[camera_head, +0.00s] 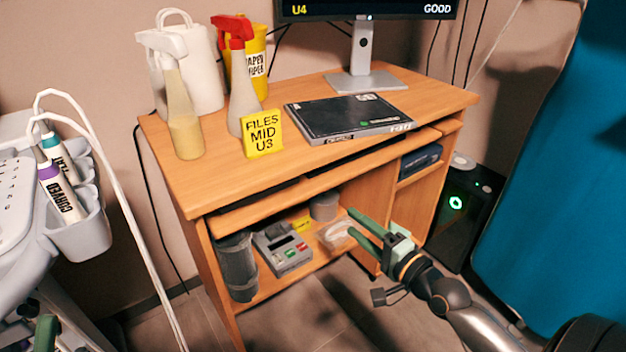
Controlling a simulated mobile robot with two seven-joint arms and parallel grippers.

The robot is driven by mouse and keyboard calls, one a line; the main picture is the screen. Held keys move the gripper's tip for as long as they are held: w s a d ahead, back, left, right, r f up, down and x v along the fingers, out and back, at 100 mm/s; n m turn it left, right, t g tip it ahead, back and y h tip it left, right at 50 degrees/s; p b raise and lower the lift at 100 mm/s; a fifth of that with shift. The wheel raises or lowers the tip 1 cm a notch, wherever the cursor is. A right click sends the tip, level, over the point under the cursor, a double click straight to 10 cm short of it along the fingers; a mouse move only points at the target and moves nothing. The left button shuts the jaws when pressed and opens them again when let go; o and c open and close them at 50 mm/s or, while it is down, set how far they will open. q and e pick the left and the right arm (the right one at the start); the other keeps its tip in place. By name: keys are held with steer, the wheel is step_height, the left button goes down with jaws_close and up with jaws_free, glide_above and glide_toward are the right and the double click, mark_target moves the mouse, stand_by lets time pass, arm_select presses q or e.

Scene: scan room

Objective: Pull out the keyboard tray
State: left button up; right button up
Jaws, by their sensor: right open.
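The wooden keyboard tray (325,181) sits beneath the desk top, with its front edge showing as a long strip. Dark items lie in the narrow gap above it, mostly hidden by the desk top. My right gripper (352,222) has green fingers and is open and empty. In the picture it is below the tray's front edge, in front of the lower shelf. I cannot tell its exact distance from the tray.
The desk top (210,185) carries spray bottles (183,125), a yellow sign (262,134), a black flat case (350,117) and a monitor (365,60). The lower shelf holds a grey device (283,249) and a dark roll (237,267). A cart (25,215) stands left; a blue surface (555,180) is right.

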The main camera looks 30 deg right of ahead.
mark_target(326, 189)
arm_select(q)
steer(key=f+b, duration=0.1)
steer(key=d+f+m+h+b, duration=0.1)
steer(key=f+b, duration=0.1)
steer(key=shift+s, duration=0.2)
arm_select(e)
steer(key=shift+m+h, duration=0.3)
steer(key=shift+m, duration=0.1)
steer(key=w, duration=0.8)
steer(key=w+r, duration=0.1)
steer(key=w, duration=0.4)
steer(key=shift+d, duration=0.15)
arm_select(q)
steer(key=shift+r, duration=0.1)
arm_select(e)
steer(key=shift+c, duration=0.4)
jaws_close()
